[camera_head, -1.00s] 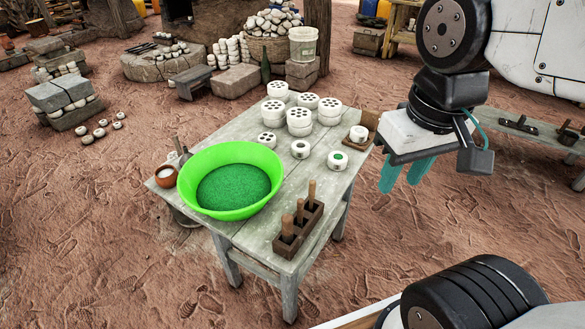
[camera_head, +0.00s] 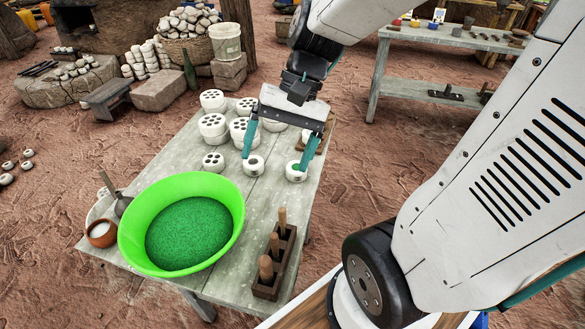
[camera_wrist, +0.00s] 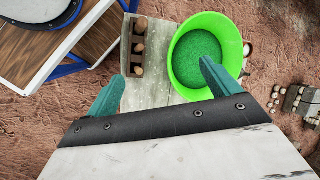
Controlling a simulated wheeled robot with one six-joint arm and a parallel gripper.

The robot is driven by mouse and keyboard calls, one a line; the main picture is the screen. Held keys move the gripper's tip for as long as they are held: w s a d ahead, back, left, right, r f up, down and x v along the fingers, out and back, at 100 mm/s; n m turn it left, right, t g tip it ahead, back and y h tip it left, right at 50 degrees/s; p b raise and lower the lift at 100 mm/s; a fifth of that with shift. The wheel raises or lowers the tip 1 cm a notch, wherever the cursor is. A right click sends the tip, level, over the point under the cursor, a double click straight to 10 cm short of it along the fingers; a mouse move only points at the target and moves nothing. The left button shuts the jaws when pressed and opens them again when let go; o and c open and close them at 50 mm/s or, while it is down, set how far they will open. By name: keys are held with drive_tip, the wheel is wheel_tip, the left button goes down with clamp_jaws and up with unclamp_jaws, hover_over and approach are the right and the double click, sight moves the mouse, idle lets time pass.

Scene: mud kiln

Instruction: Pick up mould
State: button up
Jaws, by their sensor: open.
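Small round white moulds stand on the grey wooden table (camera_head: 203,284). One mould (camera_head: 253,165) has an open centre; another mould (camera_head: 296,171), to its right, has green in its centre. Several larger white moulds with holes in their tops, such as this mould (camera_head: 213,125), stand behind to the left, some stacked. My gripper (camera_head: 275,162) is open and empty, pointing down over the right part of the table. Its fingers appear near the two small moulds; contact cannot be told. In the wrist view my gripper (camera_wrist: 160,86) is spread over the table, and no mould shows there.
A bright green bowl (camera_head: 228,187) of green material sits on the table's left part. A wooden holder (camera_head: 264,291) with upright wooden-handled tools is at the front right. A small brown bowl (camera_head: 102,243) is at the left edge. Another table (camera_head: 425,90) stands behind right.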

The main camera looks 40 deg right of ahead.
drive_tip(key=w+d+f+m+t+y, duration=0.2)
drive_tip(key=w+d+f+m+y, duration=0.2)
drive_tip(key=w+f+m, duration=0.3)
drive_tip(key=m+t, duration=1)
drive_tip(key=m, duration=0.5)
approach(292, 168)
drive_tip(key=shift+w+a+r+h, duration=0.15)
drive_tip(key=shift+w+a, duration=0.2)
drive_tip(key=shift+a, duration=0.25)
drive_tip(key=shift+w+a+r+h, duration=0.15)
drive_tip(key=shift+w+a, duration=0.2)
drive_tip(key=shift+a, duration=0.3)
drive_tip(key=shift+w+f+m, duration=0.1)
drive_tip(key=shift+f+m, duration=0.2)
drive_tip(key=shift+f, duration=0.05)
drive_tip(key=x, duration=0.7)
drive_tip(key=shift+w+f, duration=0.15)
drive_tip(key=shift+f, duration=0.1)
drive_tip(key=c, duration=1.2)
